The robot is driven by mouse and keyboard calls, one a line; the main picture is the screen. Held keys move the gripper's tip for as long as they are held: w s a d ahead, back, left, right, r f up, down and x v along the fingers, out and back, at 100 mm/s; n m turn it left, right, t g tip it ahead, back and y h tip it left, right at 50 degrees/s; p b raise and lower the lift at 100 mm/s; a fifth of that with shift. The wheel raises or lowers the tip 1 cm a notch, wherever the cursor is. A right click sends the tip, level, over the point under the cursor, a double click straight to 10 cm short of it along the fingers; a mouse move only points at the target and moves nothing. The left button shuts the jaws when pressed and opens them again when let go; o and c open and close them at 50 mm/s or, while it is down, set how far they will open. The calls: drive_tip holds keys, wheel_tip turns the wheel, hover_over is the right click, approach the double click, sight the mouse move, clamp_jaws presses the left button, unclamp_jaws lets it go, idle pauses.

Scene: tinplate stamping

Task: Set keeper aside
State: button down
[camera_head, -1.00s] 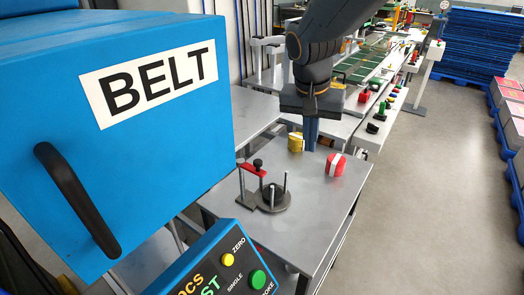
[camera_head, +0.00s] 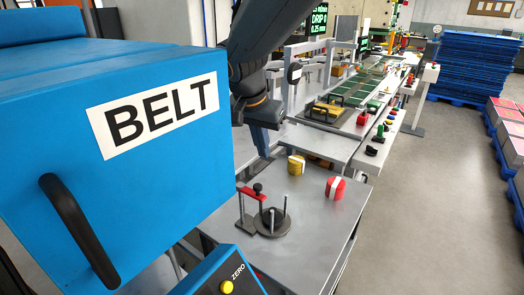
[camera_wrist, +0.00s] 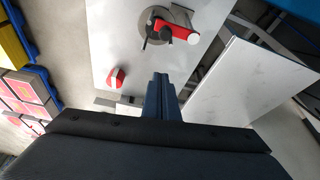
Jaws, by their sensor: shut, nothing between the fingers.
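No part is plainly marked as the keeper. On the grey metal table (camera_head: 310,222), a red clamp bar (camera_head: 249,195) with a black knob reaches beside a dark round disc (camera_head: 272,224) with upright pins. These also show in the wrist view, the bar (camera_wrist: 173,33) over the disc (camera_wrist: 150,18). A red piece with a white band (camera_head: 335,187) and a yellow one with a white band (camera_head: 296,164) stand apart behind them. My gripper (camera_head: 265,156) is shut and empty, pointing down, left of the yellow piece. Its fingers (camera_wrist: 161,78) touch each other in the wrist view.
A large blue BELT housing (camera_head: 130,190) with a black handle fills the left. A blue panel (camera_head: 222,275) with a yellow button is at the bottom. A conveyor line (camera_head: 360,90) runs behind. Blue pallets (camera_head: 475,60) are stacked at the back right.

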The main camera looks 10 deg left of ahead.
sight(258, 185)
wheel_tip(258, 185, down, 8)
drive_tip(key=s+p, duration=0.1)
drive_tip(key=p, duration=0.3)
drive_tip(key=shift+s, duration=0.2)
drive_tip(key=shift+s+a+b, duration=0.15)
drive_tip(key=shift+a+b, duration=0.05)
drive_tip(key=shift+b, duration=0.25)
drive_tip(key=shift+s+a+b, duration=0.15)
drive_tip(key=shift+s+b, duration=0.4)
drive_tip(key=shift+b, duration=0.4)
drive_tip(key=shift+s, duration=0.1)
drive_tip(key=shift+r, duration=0.15)
wheel_tip(258, 185, up, 10)
drive_tip(key=b, duration=0.2)
